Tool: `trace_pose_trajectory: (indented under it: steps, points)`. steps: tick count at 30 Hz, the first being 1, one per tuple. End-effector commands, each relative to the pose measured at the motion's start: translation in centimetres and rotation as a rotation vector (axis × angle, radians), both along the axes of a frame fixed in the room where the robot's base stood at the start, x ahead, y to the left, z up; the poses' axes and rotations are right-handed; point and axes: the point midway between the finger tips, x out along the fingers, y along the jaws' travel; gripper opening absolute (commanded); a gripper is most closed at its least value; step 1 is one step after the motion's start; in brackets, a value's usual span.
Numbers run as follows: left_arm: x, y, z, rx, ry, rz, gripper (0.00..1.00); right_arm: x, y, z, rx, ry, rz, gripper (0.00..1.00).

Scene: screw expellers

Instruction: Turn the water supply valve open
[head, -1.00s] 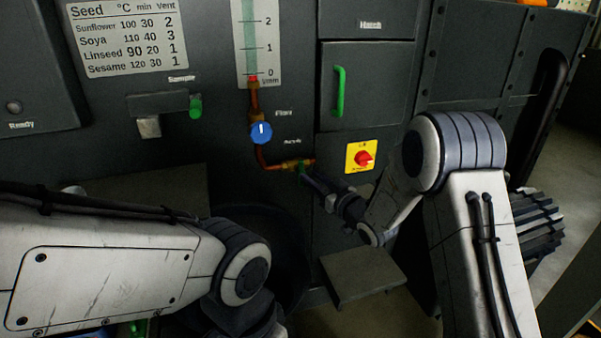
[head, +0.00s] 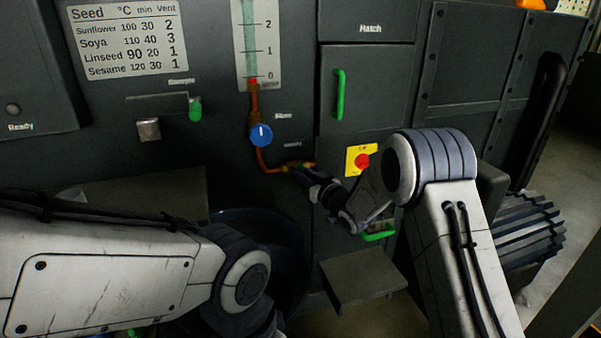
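The water supply valve (head: 299,165) appears to be the small brass fitting at the lower right end of the copper pipe (head: 261,157), on the dark machine front. I cannot tell whether the fingers touch or grip the handle. The fingers are too small and dark to show open or shut. My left arm comes in at the lower left; its gripper is not visible.
A blue knob (head: 261,135) sits on the pipe above the valve, below a flow gauge (head: 257,45). A red switch on a yellow plate (head: 353,159) is close to the right of the valve. A grey ledge (head: 360,278) juts out below.

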Motion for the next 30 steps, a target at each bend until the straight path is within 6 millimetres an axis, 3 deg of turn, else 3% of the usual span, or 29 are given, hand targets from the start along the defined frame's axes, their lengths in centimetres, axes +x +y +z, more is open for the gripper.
trace_pose_trajectory:
  steps: [11,30]
  points:
    - [0.0,0.0,-0.1,0.0,0.0,0.0,0.5,-0.1,0.2,0.1,-0.1,-0.035,0.001,0.0]
    - [0.0,0.0,-2.7,0.0,0.0,0.0,0.5,-0.3,1.0,-0.5,-0.645,-0.213,0.0,0.0]
